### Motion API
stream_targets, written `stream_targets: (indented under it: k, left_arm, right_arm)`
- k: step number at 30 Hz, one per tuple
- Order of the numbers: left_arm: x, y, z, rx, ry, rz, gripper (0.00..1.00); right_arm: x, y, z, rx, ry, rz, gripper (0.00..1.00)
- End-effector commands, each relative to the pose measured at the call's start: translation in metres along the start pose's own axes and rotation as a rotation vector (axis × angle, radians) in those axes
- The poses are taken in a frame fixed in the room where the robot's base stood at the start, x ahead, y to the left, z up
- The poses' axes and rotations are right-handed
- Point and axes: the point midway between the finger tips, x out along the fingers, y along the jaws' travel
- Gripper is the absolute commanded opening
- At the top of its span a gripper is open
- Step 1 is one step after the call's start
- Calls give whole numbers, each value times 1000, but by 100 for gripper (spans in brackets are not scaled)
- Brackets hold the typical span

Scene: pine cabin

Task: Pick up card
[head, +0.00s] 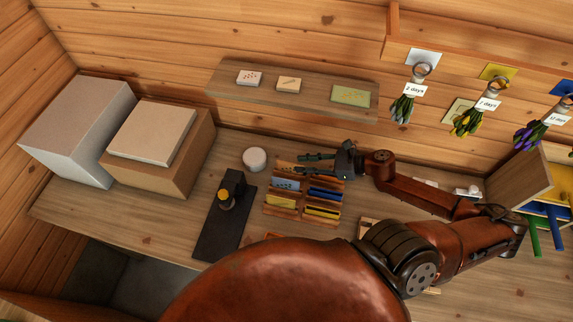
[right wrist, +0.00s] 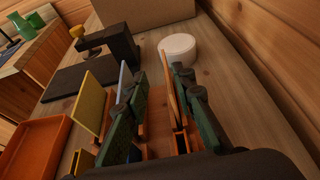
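A wooden card rack (head: 298,207) stands on the bench with several cards upright in its slots. A yellow card (head: 281,202) and a pale blue card (head: 285,184) show on its left side. My right gripper (head: 316,166) is at the rack's back end, fingers pointing left. In the right wrist view my right gripper (right wrist: 155,100) is open, its green-padded fingers apart. A thin orange-brown card (right wrist: 169,82) stands upright between them, close to the right finger; I cannot tell if they touch. The yellow card (right wrist: 90,102) and blue card (right wrist: 125,78) stand left of the gripper. My left gripper is not in view.
A white round tub (head: 254,158) stands behind the rack. A black stand on a dark mat (head: 218,228) is to its left. Boxes (head: 155,150) fill the left end. A wall shelf (head: 312,93) holds cards, and bunches of flowers hang at right. An orange tray (right wrist: 35,150) lies nearby.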

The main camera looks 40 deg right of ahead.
Motion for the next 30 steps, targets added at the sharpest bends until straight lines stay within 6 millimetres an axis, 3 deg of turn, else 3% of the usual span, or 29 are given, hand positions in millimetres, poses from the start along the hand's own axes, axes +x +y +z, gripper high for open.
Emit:
stream_targets:
  k: [3, 6, 13, 19, 23, 30]
  left_arm:
    - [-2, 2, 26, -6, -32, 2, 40]
    - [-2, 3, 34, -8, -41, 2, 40]
    - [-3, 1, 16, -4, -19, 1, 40]
    - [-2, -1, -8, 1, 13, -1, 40]
    - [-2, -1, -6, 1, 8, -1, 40]
    - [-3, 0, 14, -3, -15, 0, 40]
  right_arm:
    - [11, -2, 0, -2, 0, 1, 24]
    - [23, -4, -2, -4, 0, 1, 24]
    - [53, -8, -4, -4, -1, 3, 24]
    - [61, -7, -5, -3, 1, 4, 24]
    - [61, -7, -5, -3, 1, 5, 24]
    - [61, -7, -5, -3, 1, 4, 8]
